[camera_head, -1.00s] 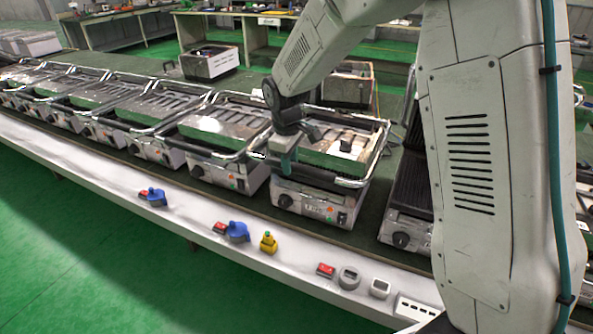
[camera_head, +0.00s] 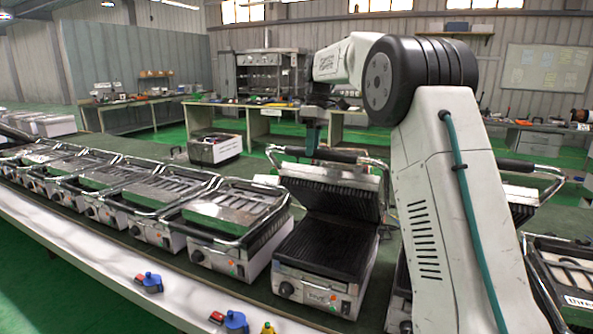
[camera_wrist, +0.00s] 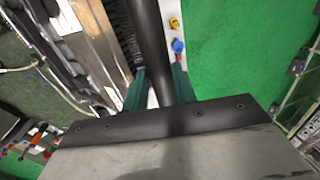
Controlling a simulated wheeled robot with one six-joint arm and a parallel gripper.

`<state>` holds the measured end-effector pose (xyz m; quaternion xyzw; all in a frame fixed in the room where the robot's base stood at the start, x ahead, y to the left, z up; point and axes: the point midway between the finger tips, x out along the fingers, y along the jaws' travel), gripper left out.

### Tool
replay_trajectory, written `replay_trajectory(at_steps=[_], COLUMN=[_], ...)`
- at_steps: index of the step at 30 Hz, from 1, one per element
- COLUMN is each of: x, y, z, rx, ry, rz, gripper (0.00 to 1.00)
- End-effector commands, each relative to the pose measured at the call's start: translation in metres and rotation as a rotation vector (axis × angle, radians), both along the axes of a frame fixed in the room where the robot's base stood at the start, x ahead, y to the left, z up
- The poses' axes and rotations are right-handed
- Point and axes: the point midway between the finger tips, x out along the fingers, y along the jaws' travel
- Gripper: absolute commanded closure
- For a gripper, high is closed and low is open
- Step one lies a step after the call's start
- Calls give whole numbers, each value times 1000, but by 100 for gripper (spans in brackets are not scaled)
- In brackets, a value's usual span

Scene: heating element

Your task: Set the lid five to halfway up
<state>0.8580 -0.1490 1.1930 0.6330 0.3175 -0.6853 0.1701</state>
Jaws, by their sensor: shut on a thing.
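A contact grill (camera_head: 325,250) stands on the bench in the head view, with its ribbed lower plate showing. Its lid (camera_head: 330,190) is raised and tilted back, with the ribbed underside facing forward. The lid's dark handle bar (camera_head: 350,157) runs along the top edge. My gripper (camera_head: 313,150) is at this bar, left of its middle. In the wrist view, the teal fingers of my gripper (camera_wrist: 158,88) are on both sides of the black handle (camera_wrist: 152,45), shut on it. The finger contact is partly hidden in the head view.
Several grills with closed lids (camera_head: 225,208) stand in a row to the left. Another raised lid (camera_head: 520,200) shows to the right, partly hidden behind my arm. Blue and red switches (camera_head: 236,320) sit along the white bench edge. A box-like unit (camera_head: 214,148) stands behind.

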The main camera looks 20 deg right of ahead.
Motion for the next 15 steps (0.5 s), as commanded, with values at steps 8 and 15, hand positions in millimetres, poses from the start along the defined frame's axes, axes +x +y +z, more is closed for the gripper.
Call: replay_trajectory(at_steps=[8,15], x=[15,17], y=[-28,-33], z=[11,14], rx=[-8,-8], ry=[-2,3], rz=[-11,-13], gripper=[100,100])
